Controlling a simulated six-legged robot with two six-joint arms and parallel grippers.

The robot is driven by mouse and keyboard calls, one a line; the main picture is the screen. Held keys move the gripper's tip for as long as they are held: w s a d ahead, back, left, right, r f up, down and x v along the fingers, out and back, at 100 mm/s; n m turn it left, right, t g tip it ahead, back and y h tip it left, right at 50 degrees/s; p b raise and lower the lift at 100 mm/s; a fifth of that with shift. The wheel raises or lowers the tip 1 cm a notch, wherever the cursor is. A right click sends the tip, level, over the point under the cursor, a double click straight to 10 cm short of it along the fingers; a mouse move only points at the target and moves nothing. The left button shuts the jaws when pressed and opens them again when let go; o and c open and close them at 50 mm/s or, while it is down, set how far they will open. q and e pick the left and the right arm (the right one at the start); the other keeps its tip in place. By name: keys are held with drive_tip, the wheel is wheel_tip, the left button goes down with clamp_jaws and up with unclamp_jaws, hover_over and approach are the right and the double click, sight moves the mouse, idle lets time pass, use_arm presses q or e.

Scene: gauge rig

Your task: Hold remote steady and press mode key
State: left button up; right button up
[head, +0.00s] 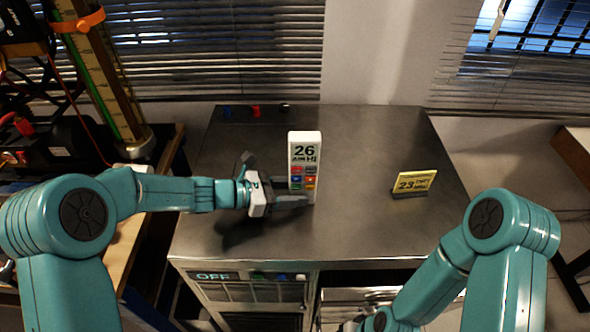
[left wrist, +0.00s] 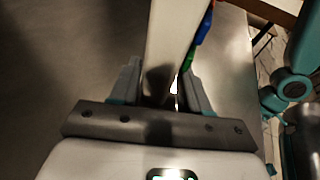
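The remote (head: 305,142) is a tall white block standing upright on the metal cabinet top. Its front shows a "26" display and several coloured keys (head: 310,181); which one is the mode key is too small to read. My left gripper (head: 298,201) is low at the remote from the left, with one finger across its lower front. In the left wrist view the remote (left wrist: 172,42) rises between the two fingers (left wrist: 163,82), coloured keys on its right side. Whether both fingers touch it is unclear. My right arm is at the lower right, its gripper outside the picture.
The metal cabinet top (head: 370,135) is mostly clear. A yellow card reading "23" (head: 415,181) stands to the right of the remote. Small blue, red and black items, including a red one (head: 256,110), lie along the back edge. An "OFF" panel (head: 213,276) is on the cabinet's front.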

clamp_jaws()
idle(1.7)
